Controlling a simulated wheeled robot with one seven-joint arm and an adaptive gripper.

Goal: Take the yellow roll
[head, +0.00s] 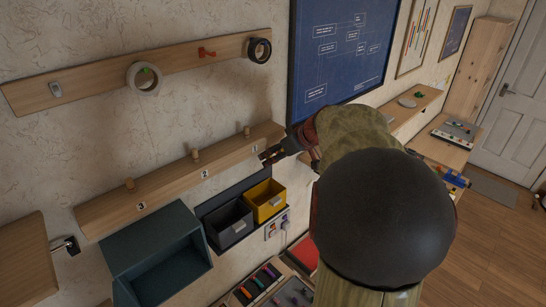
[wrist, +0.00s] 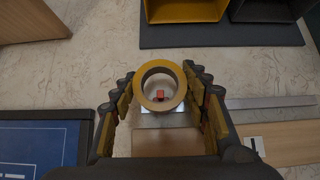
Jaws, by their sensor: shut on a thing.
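The yellow roll (wrist: 147,92) is a ring that sits between the fingertips of my gripper (wrist: 162,97) in the wrist view, with its round hole facing the camera. The fingers are shut on its left and right sides. In the head view my gripper (head: 268,155) is in front of the wall by the right end of the lower wooden rail (head: 165,190). The roll cannot be made out there.
The upper rail (head: 95,82) carries a white roll (head: 133,83), a bare red hook (head: 206,53) and a black roll (head: 250,50). The lower rail has numbered pegs. Below are a yellow bin (head: 265,205), a dark bin (head: 228,225) and a teal box (head: 150,240). A blue board (head: 335,55) hangs behind my arm.

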